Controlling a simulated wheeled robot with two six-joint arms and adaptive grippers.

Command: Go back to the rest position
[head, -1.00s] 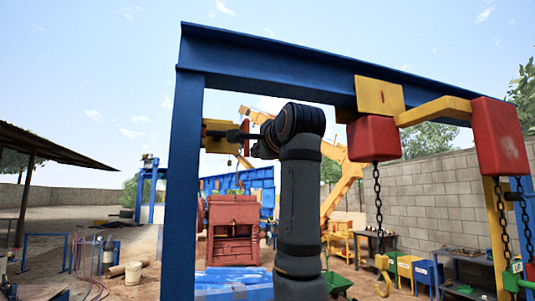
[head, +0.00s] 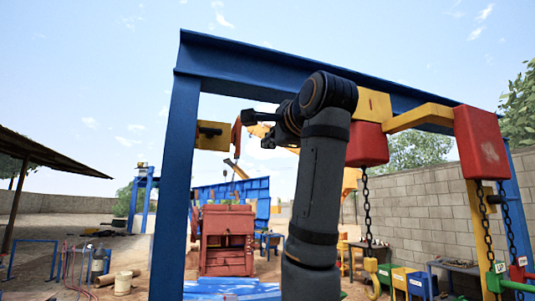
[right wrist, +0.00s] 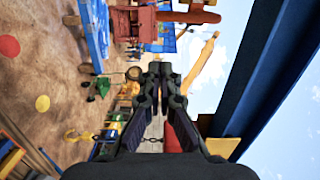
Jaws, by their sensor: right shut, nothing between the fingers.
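My right arm rises through the middle of the head view and bends left at the top. My right gripper (head: 262,130) is at its end, under the blue overhead beam (head: 290,72), shut and empty. It is to the right of a red lever (head: 236,134) on a yellow box (head: 211,136), with a gap between them. In the right wrist view the gripper's fingertips (right wrist: 160,70) meet with nothing between them. My left gripper is out of view.
A blue post (head: 174,190) stands at left. Red hoist blocks (head: 482,142) with hanging chains (head: 367,215) are at right. The red crusher (head: 227,240) stands behind. Coloured bins and a block wall (head: 430,200) lie beyond.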

